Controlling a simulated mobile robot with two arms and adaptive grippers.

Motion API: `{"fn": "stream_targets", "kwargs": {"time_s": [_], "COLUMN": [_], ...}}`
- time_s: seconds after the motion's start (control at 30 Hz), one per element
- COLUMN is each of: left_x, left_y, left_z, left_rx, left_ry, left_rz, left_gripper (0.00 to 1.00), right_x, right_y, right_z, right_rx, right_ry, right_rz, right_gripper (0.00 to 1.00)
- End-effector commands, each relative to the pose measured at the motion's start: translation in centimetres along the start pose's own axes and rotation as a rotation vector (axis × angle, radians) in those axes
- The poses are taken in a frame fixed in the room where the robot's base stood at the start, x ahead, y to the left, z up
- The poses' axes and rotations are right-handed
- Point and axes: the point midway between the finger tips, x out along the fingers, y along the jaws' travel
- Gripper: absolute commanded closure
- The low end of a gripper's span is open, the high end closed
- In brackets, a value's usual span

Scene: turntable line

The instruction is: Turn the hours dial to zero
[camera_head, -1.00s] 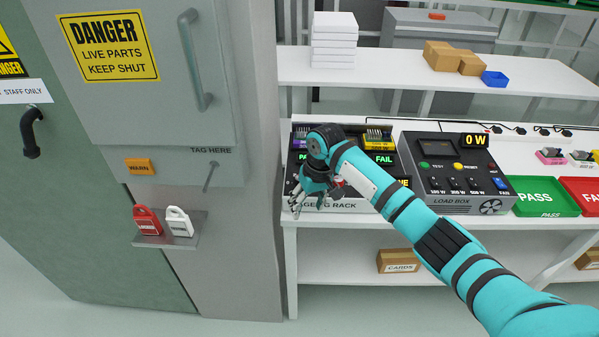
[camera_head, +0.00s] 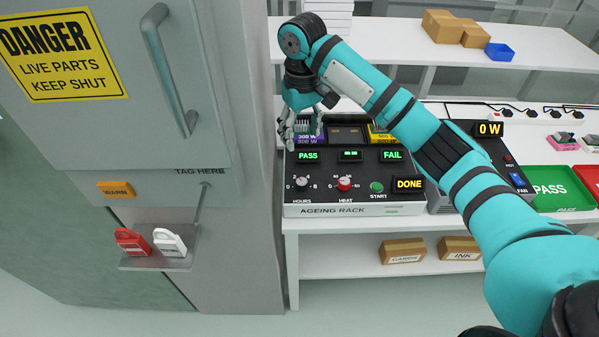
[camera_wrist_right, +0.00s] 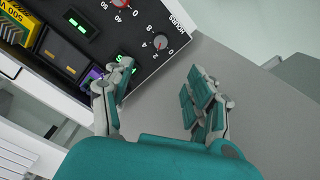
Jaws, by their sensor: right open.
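The hours dial (camera_head: 302,184) is a pale grey knob at the left of the ageing rack's (camera_head: 352,209) black front panel, in full view in the head view. It also shows in the wrist view (camera_wrist_right: 160,41), with numbers around it. Its exact pointer setting is too small to read. My right gripper (camera_head: 303,136) is open and empty, above and behind the dial, near the rack's back left. In the wrist view my right gripper (camera_wrist_right: 160,76) has its fingers spread apart, with the dial beyond them and not touched. My left gripper is not in view.
The red heat dial (camera_head: 344,184), green start button (camera_head: 377,188) and lit DONE sign (camera_head: 409,184) are right of the dial. The grey cabinet (camera_head: 240,250) stands close on the left, with padlocks on a small shelf (camera_head: 150,263). My right arm covers much of the load box.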

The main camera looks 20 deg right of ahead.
Motion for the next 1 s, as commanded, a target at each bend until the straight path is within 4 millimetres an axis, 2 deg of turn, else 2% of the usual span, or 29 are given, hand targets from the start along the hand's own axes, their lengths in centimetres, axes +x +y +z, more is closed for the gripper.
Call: {"fn": "stream_targets", "kwargs": {"time_s": [0.1, 0.27, 0.37, 0.6, 0.7, 0.83, 1.0], "left_x": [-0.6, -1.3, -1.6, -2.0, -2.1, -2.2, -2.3], "left_y": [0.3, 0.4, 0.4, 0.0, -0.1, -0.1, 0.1], "left_z": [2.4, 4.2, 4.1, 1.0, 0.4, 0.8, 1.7], "left_rx": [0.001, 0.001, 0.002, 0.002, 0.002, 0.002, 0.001], "left_ry": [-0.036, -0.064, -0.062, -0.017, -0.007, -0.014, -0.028], "left_rz": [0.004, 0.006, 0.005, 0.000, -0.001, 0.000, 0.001], "left_gripper": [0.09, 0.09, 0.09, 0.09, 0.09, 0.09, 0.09], "right_x": [2.3, 5.8, 8.0, 12.9, 14.3, 15.4, 15.9], "right_y": [0.1, 0.0, 0.0, 0.0, 0.0, 0.0, 0.0], "right_z": [0.2, 0.1, 0.2, 0.1, 0.1, 0.1, 0.0], "right_rx": [0.000, 0.001, 0.001, 0.001, 0.001, -0.001, -0.001], "right_ry": [-0.007, -0.005, -0.005, -0.003, -0.002, -0.002, 0.000], "right_rz": [0.001, 0.001, 0.000, 0.001, 0.000, 0.000, 0.000], "right_gripper": [0.43, 0.43, 0.43, 0.43, 0.43, 0.43, 0.43]}}
